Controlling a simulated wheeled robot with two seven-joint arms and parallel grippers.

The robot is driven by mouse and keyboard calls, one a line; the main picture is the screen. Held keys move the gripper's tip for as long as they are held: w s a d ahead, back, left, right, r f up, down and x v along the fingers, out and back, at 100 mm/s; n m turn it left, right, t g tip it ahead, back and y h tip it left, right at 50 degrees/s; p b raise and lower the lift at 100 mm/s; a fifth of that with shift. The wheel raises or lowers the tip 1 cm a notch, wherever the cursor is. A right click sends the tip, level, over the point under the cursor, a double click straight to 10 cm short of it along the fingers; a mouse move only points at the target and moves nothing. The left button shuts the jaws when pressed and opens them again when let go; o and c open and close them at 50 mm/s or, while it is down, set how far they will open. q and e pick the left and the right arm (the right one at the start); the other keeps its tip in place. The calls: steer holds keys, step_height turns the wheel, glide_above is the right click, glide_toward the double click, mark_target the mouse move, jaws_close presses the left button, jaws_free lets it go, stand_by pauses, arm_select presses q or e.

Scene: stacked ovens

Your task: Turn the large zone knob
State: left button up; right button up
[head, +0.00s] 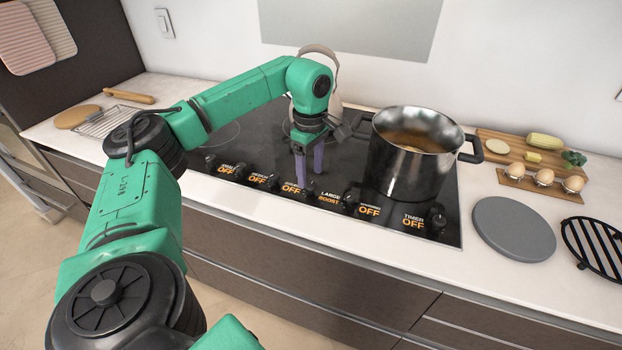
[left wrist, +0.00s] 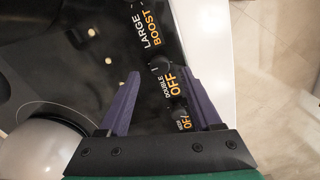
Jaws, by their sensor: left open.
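The black hob's front edge carries a row of dark knobs with orange readouts. The LARGE readout (head: 329,198) shows BOOST; it also shows in the left wrist view (left wrist: 152,37). A dark knob (left wrist: 163,65) lies between the LARGE and DOUBLE labels; which label it belongs to is hard to tell. My left gripper (head: 309,178) is open, its purple fingers pointing down at the hob. In the left wrist view the fingertips (left wrist: 162,73) lie on either side of that knob, with nothing held; whether they touch it is unclear. My right gripper is not in view.
A steel pot (head: 408,155) stands on the hob, right of my left gripper. A pale kettle (head: 333,100) is behind the gripper. The DOUBLE (head: 291,188) and TIMER (head: 413,222) readouts show OFF. A grey disc (head: 513,229) and a black trivet (head: 597,247) lie on the right counter.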

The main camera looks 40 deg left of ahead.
mark_target(311, 184)
arm_select(q)
steer(key=shift+f, duration=1.55)
jaws_close()
